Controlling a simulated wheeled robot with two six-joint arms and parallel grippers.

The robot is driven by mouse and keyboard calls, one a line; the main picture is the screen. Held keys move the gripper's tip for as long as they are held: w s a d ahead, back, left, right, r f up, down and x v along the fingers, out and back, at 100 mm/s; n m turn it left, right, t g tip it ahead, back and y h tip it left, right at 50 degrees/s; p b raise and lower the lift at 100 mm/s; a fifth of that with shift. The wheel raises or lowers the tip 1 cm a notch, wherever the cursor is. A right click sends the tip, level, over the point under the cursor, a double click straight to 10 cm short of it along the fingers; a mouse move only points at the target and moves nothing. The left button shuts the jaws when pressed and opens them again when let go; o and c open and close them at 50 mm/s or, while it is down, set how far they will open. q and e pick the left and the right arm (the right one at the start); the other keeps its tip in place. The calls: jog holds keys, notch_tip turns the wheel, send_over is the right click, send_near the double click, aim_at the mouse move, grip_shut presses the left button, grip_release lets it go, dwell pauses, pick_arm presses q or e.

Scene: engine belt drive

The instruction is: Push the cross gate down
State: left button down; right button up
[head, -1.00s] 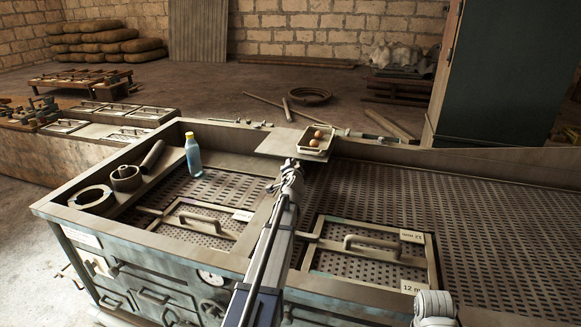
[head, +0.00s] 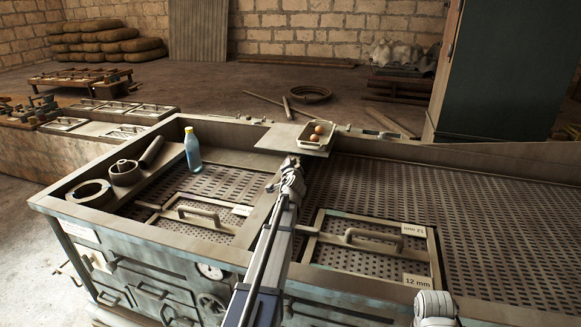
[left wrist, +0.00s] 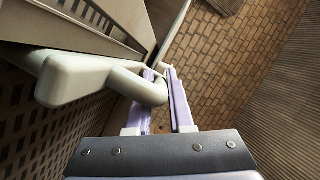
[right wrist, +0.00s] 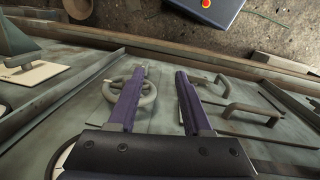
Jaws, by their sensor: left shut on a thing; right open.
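My left gripper (head: 290,176) is above the divider between the two perforated bays, in the middle of the head view. In the left wrist view its fingers (left wrist: 160,100) are shut on a pale, rounded, hooked handle (left wrist: 70,80), which I take to be the cross gate's. The gate's panel is mostly hidden in the head view by my gripper and arm. My right gripper (right wrist: 163,85) is open and empty above the bench's front side. Only part of my right arm shows in the head view, at the bottom right.
Handled hatches lie in the left bay (head: 190,218) and the right bay (head: 360,262). A blue bottle (head: 193,149) stands in the left bay. A handwheel (right wrist: 148,100) is beneath the right fingers.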

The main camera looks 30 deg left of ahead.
pick_arm(q)
jog(key=c, duration=1.1)
grip_release()
jog(key=shift+f, duration=0.25)
jog(key=shift+s, duration=0.1)
jog(key=shift+d+r, duration=0.1)
jog(key=p+v, duration=0.1)
jog(key=v, duration=0.6)
jog(key=shift+s+d+p, duration=0.2)
jog(key=shift+s+p, duration=0.15)
jog(key=shift+p, duration=0.05)
jog(key=shift+w, duration=0.1)
